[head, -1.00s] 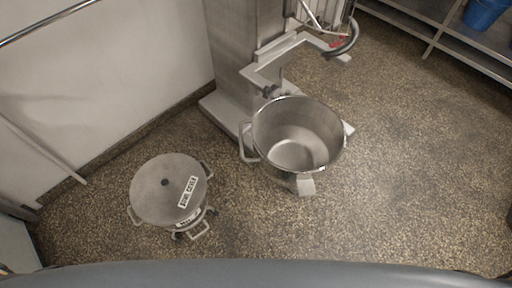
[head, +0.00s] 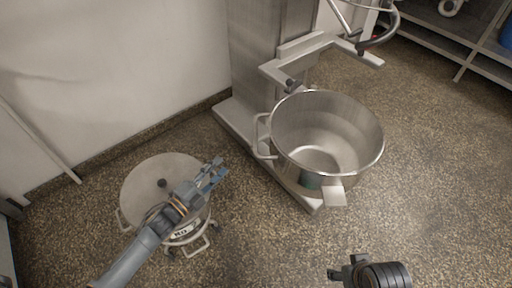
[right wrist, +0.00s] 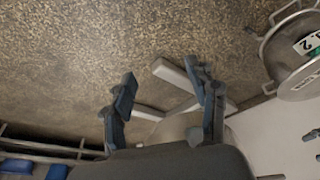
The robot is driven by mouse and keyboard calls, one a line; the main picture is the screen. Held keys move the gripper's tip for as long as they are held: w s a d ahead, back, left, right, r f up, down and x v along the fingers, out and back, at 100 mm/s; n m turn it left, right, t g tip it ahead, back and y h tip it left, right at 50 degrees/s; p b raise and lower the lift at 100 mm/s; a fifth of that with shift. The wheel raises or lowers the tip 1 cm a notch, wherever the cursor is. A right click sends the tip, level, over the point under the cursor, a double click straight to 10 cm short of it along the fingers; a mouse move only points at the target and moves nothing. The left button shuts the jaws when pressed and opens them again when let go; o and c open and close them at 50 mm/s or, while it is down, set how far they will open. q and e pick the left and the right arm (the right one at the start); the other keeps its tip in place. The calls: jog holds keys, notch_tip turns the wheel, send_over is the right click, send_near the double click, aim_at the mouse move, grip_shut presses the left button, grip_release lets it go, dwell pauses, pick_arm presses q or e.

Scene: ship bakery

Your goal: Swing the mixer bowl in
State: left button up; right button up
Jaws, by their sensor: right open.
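The steel mixer bowl (head: 352,118) is upright and empty in the head view, out in front of the mixer column (head: 258,60) and over its base legs. A loop handle (head: 261,136) is on its left side and a flat pale tab (head: 334,196) at its front rim. My left gripper (head: 222,174) looks open, over the lidded bowl to the left, apart from the mixer bowl. My right gripper (head: 338,272) is low in the head view, in front of the bowl and apart from it. In the right wrist view its fingers (right wrist: 160,90) are open and empty.
A lidded bowl (head: 150,185) on a wheeled dolly stands left of the mixer; it also shows in the right wrist view (right wrist: 285,45). The bowl yoke (head: 300,58) is behind the mixer bowl. A wall is at left, metal shelving (head: 440,40) at back right. Floor at right is clear.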

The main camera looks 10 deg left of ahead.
aim_at(256, 134)
pick_arm(q)
jog(key=w+d+r+m, duration=0.1)
jog(key=w+d, duration=0.2)
jog(key=w+d+r+m+h+b, duration=0.1)
jog(key=w+d+r, duration=0.1)
jog(key=w+d, duration=0.1)
jog(key=w+d+r+m+h+b, duration=0.1)
jog(key=w+d, duration=0.2)
jog(key=d, duration=0.1)
jog(key=shift+w+r, duration=0.3)
jog(key=shift+r, duration=0.1)
jog(key=shift+w+d+r, duration=0.1)
jog(key=shift+w+d, duration=0.2)
jog(key=shift+w, duration=0.05)
pick_arm(e)
jog(key=shift+s+r+t, duration=0.15)
jog(key=shift+r+t, duration=0.15)
jog(key=shift+r, duration=0.5)
pick_arm(q)
grip_shut()
